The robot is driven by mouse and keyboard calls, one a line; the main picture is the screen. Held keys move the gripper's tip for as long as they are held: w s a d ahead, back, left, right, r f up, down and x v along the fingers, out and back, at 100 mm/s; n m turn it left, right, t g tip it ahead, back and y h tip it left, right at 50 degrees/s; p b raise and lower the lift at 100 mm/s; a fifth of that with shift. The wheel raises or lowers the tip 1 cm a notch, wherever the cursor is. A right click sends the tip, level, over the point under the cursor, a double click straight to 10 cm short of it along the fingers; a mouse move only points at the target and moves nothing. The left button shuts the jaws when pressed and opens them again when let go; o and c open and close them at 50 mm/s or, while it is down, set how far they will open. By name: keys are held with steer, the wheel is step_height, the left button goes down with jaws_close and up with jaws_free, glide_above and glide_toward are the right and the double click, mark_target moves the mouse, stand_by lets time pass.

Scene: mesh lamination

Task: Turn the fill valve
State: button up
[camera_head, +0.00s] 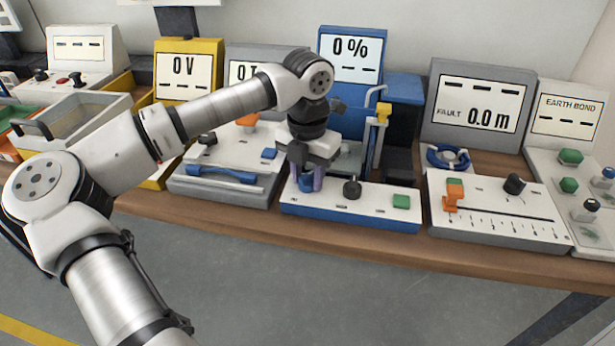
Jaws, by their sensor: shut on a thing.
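The blue fill station has a white panel with a blue edge (330,208) under a display reading 0 % (350,48).
On the same panel are a black knob (352,188) and a green button (401,201). A yellow-topped blue pipe (383,112) rises behind. A panel with a blue handle (220,175) stands close left, and the FAULT 0.0 m unit (478,108) stands right.

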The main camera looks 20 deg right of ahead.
mark_target(307, 174)
stand_by(0.4)
steer(key=o, duration=1)
steer(key=shift+r, duration=0.15)
step_height(307, 174, up, 14)
steer(key=b, duration=0.1)
steer(key=shift+f, duration=0.2)
